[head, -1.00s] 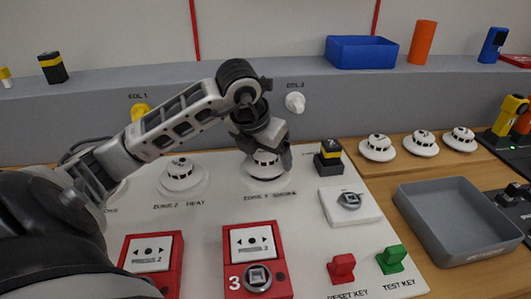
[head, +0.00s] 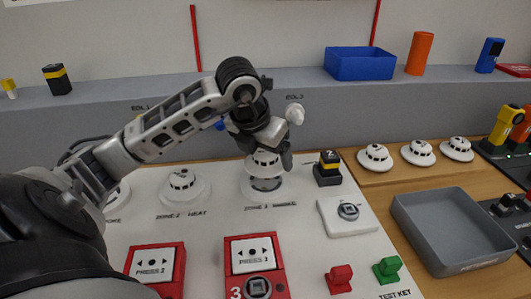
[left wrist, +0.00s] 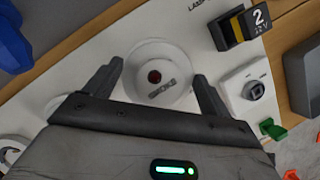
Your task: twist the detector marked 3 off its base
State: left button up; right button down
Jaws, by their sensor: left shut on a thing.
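The zone 3 smoke detector (head: 264,164) is a white, round, slotted head. My left gripper (head: 266,156) is shut on it from above. The detector sits just above its white base (head: 263,194) on the sloped panel, with a gap between them. My right gripper is in neither view.
The zone 2 heat detector (head: 183,187) is to the left. A black block marked 2 (head: 328,172) stands close on the right. Several loose detectors (head: 418,153) lie on the wooden table. A grey tray (head: 452,262) is at right, empty.

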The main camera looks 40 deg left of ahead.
pick_arm(q)
jog(key=shift+r+p, duration=0.45)
jog(key=shift+r, duration=0.3)
jog(key=shift+r, duration=0.2)
